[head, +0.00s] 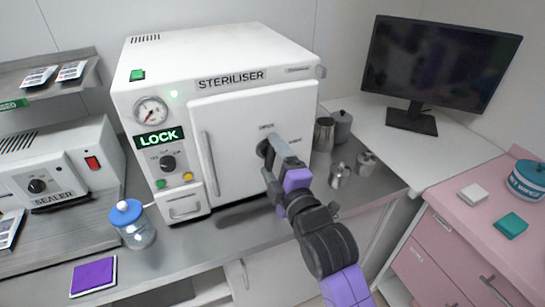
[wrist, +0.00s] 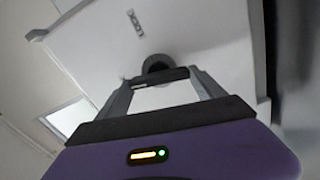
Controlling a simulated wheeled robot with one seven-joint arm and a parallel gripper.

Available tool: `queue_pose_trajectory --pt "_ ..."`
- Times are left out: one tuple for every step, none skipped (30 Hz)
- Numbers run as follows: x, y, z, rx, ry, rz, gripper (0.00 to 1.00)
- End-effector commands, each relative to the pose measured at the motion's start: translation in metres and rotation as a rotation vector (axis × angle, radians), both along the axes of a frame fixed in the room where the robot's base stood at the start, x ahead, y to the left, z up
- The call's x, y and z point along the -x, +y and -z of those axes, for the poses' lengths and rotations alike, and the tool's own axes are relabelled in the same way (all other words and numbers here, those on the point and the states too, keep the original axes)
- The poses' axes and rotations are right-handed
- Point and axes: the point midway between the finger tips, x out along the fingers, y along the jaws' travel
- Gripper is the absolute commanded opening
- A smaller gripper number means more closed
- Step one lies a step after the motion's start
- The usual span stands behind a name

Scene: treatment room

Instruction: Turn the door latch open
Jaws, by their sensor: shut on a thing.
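The white steriliser (head: 215,60) stands on the metal counter with its front door (head: 236,165) closed. A green display on its panel reads LOCK (head: 158,139). The dark door latch (head: 263,148) sits at the right part of the door, partly hidden by my gripper in the head view. My gripper (head: 276,152) reaches it from the front right. In the wrist view the latch's dark bar (wrist: 165,75) lies between my fingertips, in front of its round hub (wrist: 156,62). My gripper is shut on the latch. Small labels sit above and beside the latch.
A vertical door handle (head: 210,163) is left of the latch. Metal canisters (head: 340,174) stand close right of my gripper. A blue-lidded jar (head: 132,224) and a sealer (head: 60,165) are on the left. A monitor (head: 436,65) stands at the back right.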

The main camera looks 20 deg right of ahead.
Motion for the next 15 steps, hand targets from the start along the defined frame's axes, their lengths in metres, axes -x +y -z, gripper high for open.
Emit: queue_pose_trajectory --pt "-0.0002 0.0006 -0.0008 0.03 -0.001 -0.001 0.38" --pt "-0.0002 0.0008 -0.0008 0.049 -0.001 -0.001 0.38" --pt "-0.0002 0.0008 -0.0006 0.072 -0.001 -0.001 0.38" --pt "-0.0002 0.0008 -0.0005 0.09 -0.001 -0.002 0.38" --pt "-0.0002 0.0008 -0.0004 0.104 -0.001 -0.002 0.38" --pt "-0.0003 0.0009 -0.0002 0.124 -0.001 -0.002 0.38" --pt "-0.0003 0.0009 -0.0001 0.136 -0.001 -0.002 0.38" --pt "-0.0003 0.0009 0.0001 0.149 -0.001 -0.002 0.38" --pt "-0.0003 0.001 0.0002 0.162 -0.001 -0.002 0.38" --pt "-0.0003 0.001 0.0003 0.171 -0.001 -0.002 0.38" --pt "-0.0003 0.0011 0.0004 0.18 -0.001 -0.002 0.38" --pt "-0.0003 0.001 0.0005 0.189 -0.001 -0.002 0.38" --pt "-0.0003 0.0011 0.0005 0.194 -0.001 -0.002 0.38" --pt "-0.0003 0.001 0.0006 0.2 -0.001 -0.002 0.38" --pt "-0.0003 0.0012 0.0007 0.206 -0.001 -0.002 0.38"
